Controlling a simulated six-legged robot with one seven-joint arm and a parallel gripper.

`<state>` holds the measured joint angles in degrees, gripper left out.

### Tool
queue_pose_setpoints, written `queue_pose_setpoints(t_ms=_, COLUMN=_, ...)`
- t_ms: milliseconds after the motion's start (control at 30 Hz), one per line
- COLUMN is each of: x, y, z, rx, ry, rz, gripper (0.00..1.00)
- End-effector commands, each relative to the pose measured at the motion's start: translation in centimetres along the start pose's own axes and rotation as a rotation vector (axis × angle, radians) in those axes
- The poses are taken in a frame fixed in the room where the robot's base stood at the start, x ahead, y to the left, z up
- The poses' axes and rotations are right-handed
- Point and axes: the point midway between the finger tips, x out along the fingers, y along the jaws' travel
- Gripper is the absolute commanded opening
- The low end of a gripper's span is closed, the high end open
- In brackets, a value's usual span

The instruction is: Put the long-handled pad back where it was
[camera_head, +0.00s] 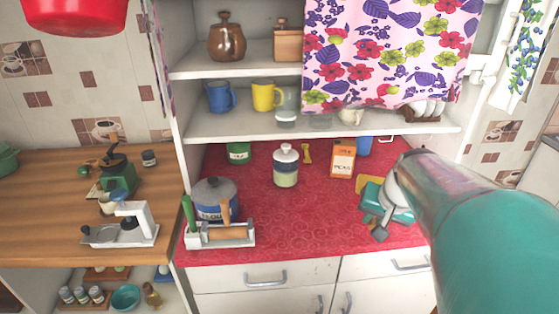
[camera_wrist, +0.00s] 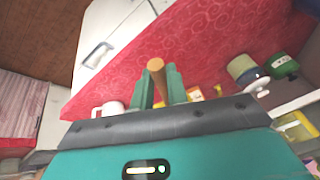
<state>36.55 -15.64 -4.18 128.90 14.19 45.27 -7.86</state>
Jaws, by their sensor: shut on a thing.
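My gripper (camera_head: 376,226) is at the right of the red counter, near its front edge. In the wrist view its two green fingers (camera_wrist: 158,88) are shut on a round wooden handle (camera_wrist: 156,65), which I take for the long-handled pad. The rest of that tool is mostly hidden. A flat yellow piece (camera_head: 366,184) shows just behind the gripper in the head view; I cannot tell whether it is the pad's head.
A white rack (camera_head: 222,238) with green and wooden handles stands at the counter's front left, by a grey-lidded flour pot (camera_head: 214,196). A lidded jar (camera_head: 286,168) and an orange box (camera_head: 342,160) stand further back. The middle of the red counter (camera_head: 300,225) is clear.

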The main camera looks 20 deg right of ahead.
Motion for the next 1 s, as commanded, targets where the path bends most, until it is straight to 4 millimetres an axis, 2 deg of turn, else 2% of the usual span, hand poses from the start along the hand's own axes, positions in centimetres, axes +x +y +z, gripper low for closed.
queue_pose_setpoints(t_ms=200, x=3.7, y=0.1, z=-2.9, rx=0.002, ry=-0.005, rz=0.001, gripper=0.00)
queue_pose_setpoints(t_ms=400, x=7.9, y=0.5, z=-4.3, rx=0.002, ry=-0.004, rz=0.000, gripper=0.00)
queue_pose_setpoints(t_ms=500, x=9.1, y=0.5, z=-4.8, rx=0.002, ry=-0.001, rz=0.000, gripper=0.00)
queue_pose_setpoints(t_ms=700, x=10.6, y=0.7, z=-5.3, rx=0.000, ry=0.000, rz=0.000, gripper=0.00)
queue_pose_setpoints(t_ms=867, x=12.8, y=1.2, z=-4.3, rx=0.002, ry=-0.001, rz=0.000, gripper=0.00)
queue_pose_setpoints(t_ms=1000, x=13.1, y=1.2, z=-4.2, rx=0.001, ry=0.001, rz=-0.001, gripper=0.00)
